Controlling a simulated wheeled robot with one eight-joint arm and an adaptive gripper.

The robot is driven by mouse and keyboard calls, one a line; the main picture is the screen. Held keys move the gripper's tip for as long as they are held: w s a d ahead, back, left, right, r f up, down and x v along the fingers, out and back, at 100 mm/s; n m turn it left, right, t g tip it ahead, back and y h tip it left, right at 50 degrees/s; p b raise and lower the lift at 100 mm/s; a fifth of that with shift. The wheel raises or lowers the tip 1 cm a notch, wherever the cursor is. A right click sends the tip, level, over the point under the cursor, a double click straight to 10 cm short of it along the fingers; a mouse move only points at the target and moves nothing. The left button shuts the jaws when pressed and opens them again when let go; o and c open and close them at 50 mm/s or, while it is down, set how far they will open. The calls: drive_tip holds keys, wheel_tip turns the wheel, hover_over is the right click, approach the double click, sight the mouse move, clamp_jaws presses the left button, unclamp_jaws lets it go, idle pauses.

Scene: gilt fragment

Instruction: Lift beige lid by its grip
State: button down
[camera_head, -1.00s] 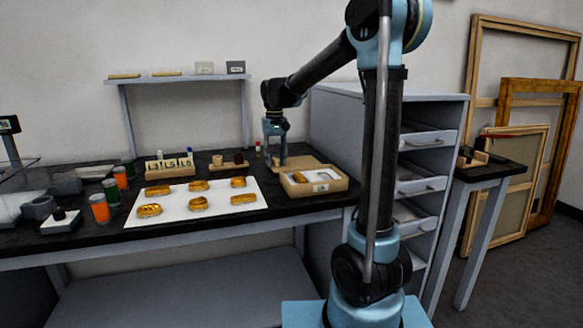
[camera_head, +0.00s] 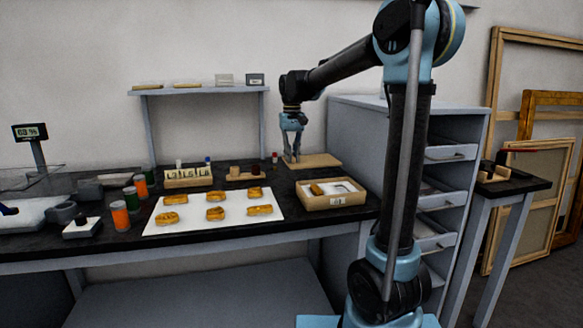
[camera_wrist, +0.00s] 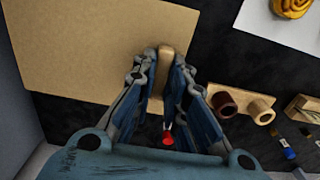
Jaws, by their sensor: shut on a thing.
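The beige lid (camera_head: 322,161) is a flat tan board at the back right of the black table, behind the wooden box. In the wrist view it fills the upper left (camera_wrist: 85,40). Its small grip (camera_wrist: 165,55), a light wooden bar, lies between my fingertips near the lid's right edge. My gripper (camera_head: 292,158) points down over the lid's left end and is shut on the grip; in the wrist view both fingers (camera_wrist: 164,80) flank it. The lid looks level and slightly off the table, but the gap under it is hard to see.
The wooden box (camera_head: 334,205) with a gold piece inside stands just in front. A white sheet (camera_head: 185,226) with several gold fragments lies left. A red-capped bottle (camera_wrist: 168,140) and a wooden holder (camera_head: 245,178) are close by. The grey drawer cabinet (camera_head: 350,130) rises at right.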

wheel_tip(320, 180, up, 10)
idle(0.8)
idle(0.3)
